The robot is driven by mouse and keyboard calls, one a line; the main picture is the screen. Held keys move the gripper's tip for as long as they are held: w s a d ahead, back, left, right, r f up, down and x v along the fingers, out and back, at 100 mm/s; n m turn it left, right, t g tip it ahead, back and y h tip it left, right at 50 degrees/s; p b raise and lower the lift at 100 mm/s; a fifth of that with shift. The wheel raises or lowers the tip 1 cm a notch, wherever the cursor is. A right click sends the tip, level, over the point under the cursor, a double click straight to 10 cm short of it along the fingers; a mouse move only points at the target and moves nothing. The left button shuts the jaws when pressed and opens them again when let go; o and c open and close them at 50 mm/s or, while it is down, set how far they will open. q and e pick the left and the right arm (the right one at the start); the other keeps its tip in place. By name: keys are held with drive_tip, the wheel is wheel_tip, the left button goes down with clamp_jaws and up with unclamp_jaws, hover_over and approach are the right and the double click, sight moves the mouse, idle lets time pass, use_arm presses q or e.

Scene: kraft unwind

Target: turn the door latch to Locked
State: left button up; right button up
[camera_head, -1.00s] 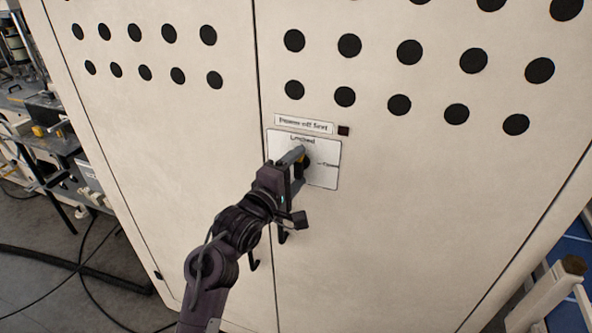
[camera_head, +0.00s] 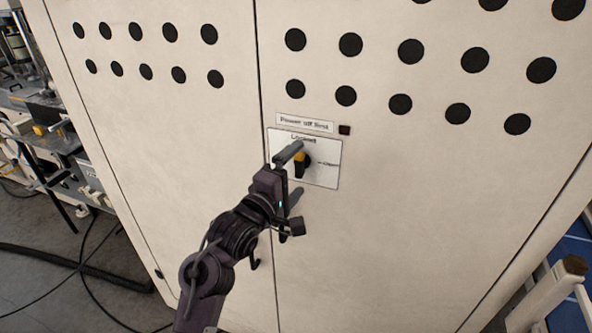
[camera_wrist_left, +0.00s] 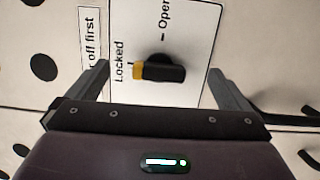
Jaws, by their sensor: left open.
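The door latch (camera_head: 300,164) is a black knob with a yellow tip on a white label plate (camera_head: 326,175) on the cabinet door. In the left wrist view the latch (camera_wrist_left: 163,72) has its yellow tip towards the word "Locked"; "Open" is printed to one side. In the head view the yellow tip is up, below "Locked". My left gripper (camera_head: 294,172) is open and stands off the plate, in front of the latch. In the left wrist view its fingers (camera_wrist_left: 158,72) lie on either side of the latch, apart from it. My right gripper is not in view.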

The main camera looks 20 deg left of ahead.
use_arm(q)
drive_tip(key=v, duration=0.4)
drive_tip(key=shift+s+d, duration=0.3)
drive_tip(key=shift+d, duration=0.05)
idle(0.4)
wheel_tip(320, 180, down, 30)
drive_tip(key=w+d+m+g+b, duration=0.1)
drive_tip(key=d+m+g+b, duration=0.2)
drive_tip(key=m+g+b, duration=0.15)
drive_tip(key=s+f+m+g+y+b, duration=0.15)
drive_tip(key=s+f, duration=0.25)
drive_tip(key=f, duration=0.8)
drive_tip(key=s+f+m+g+h+b, duration=0.1)
drive_tip(key=s+f+m+g+b, duration=0.3)
drive_tip(key=f, duration=0.7)
drive_tip(key=s+a+f+m+g+y+b, duration=0.1)
drive_tip(key=s+a+f+m+g, duration=0.1)
drive_tip(key=s+f, duration=0.8)
drive_tip(key=s+a+f+m+g+y+b, duration=0.1)
drive_tip(key=s+a+f+m+g+b, duration=0.1)
drive_tip(key=s+f, duration=0.8)
drive_tip(key=s+a+f+m+g+y+b, duration=0.1)
drive_tip(key=s+a+f+m, duration=0.3)
drive_tip(key=s+f, duration=0.6)
drive_tip(key=s+g, duration=0.1)
drive_tip(key=s, duration=0.5)
drive_tip(key=shift+s+a+g, duration=0.15)
drive_tip(key=shift+s+g, duration=0.05)
drive_tip(key=shift+g, duration=0.1)
